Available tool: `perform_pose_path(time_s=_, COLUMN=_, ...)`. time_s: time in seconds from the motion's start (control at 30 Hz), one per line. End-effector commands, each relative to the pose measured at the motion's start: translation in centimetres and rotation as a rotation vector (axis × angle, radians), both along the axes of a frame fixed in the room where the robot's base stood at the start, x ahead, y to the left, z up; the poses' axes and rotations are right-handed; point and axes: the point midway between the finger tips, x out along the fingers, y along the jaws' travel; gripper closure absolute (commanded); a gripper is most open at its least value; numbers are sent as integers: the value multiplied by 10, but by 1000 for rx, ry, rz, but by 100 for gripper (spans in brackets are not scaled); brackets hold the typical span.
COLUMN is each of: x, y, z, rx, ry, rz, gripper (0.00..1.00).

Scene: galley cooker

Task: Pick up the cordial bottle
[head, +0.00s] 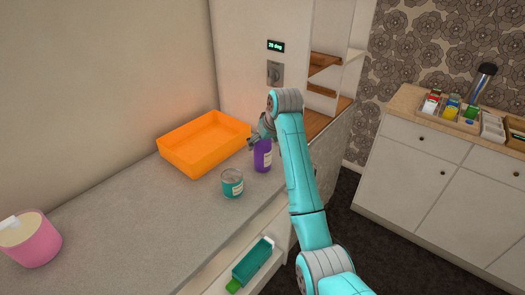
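A purple bottle (262,158) with a pale label stands upright on the grey counter. I take it to be the cordial bottle, though its label is too small to read. My gripper (255,140) is at the top of this bottle, and the bottle's cap is hidden behind it. The fingers are small and partly covered by my arm, so I cannot tell whether they touch or hold the bottle. Another bottle, teal with a green cap (250,264), lies on its side on the shelf below the counter.
An orange tray (190,166) sits left of the purple bottle. A teal jar (232,184) stands just in front. A pink tub (32,245) is at the far left. The counter (130,222) between is clear. A drawer unit (440,170) with sorted containers stands right.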

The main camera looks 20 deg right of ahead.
Motion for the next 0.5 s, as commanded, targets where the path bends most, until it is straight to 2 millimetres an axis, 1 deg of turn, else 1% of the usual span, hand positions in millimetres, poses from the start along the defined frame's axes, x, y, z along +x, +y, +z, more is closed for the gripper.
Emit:
perform_pose_path(time_s=0.03, x=0, y=0, z=0, rx=0, ry=0, rz=0, gripper=30)
perform_pose_path(time_s=0.07, x=0, y=0, z=0, rx=0, ry=0, rz=0, gripper=37)
perform_pose_path(time_s=0.1, x=0, y=0, z=0, rx=0, ry=0, rz=0, gripper=47)
perform_pose_path(time_s=0.17, x=0, y=0, z=0, rx=0, ry=0, rz=0, gripper=62)
perform_pose_path(time_s=0.2, x=0, y=0, z=0, rx=0, ry=0, rz=0, gripper=72)
perform_pose_path(time_s=0.27, x=0, y=0, z=0, rx=0, ry=0, rz=0, gripper=86)
perform_pose_path(time_s=0.5, x=0, y=0, z=2, rx=0, ry=-2, rz=0, gripper=86)
